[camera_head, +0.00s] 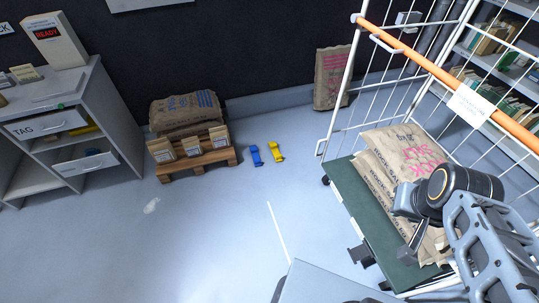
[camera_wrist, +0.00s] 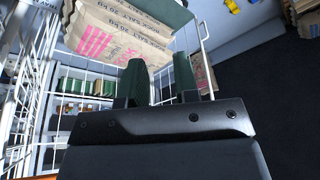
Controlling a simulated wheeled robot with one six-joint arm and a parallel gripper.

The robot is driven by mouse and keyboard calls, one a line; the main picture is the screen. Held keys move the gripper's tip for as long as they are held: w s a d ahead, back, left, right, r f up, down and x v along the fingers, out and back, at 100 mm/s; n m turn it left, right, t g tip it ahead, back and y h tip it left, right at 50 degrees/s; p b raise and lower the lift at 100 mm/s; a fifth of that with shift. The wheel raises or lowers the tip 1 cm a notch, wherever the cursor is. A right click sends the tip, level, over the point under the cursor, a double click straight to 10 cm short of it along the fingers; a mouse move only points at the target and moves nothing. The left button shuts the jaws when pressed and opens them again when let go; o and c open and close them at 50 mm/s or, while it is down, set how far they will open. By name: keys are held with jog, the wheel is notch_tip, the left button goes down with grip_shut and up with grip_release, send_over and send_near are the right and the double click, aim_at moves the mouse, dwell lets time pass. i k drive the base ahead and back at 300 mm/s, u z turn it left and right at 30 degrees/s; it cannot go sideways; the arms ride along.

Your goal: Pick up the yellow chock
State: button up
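The yellow chock (camera_head: 276,151) lies on the floor in the head view, right of the blue chock (camera_head: 256,155) and in front of the back wall. In the wrist view a yellow piece (camera_wrist: 258,3) shows at the top edge, partly cut off, with a blue piece (camera_wrist: 232,5) beside it. My gripper (camera_wrist: 160,68) shows two dark fingers apart with nothing held between them. It is over by the cage trolley, well away from the chock. In the head view my arm is at the right, and the fingertips are hard to make out there.
A white cage trolley (camera_head: 345,95) with an orange bar (camera_head: 445,80) carries salt sacks (camera_head: 400,165) on a green deck (camera_head: 352,205). A wooden pallet (camera_head: 192,166) with sacks stands left of the chocks. A grey cabinet (camera_head: 120,130) is farther left. The floor before the chocks is clear.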

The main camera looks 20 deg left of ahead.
aim_at(273, 146)
jog(key=z, duration=0.35)
jog(key=k, duration=0.2)
jog(key=u, duration=1.55)
jog(key=i, duration=2.95)
jog(key=z, duration=0.65)
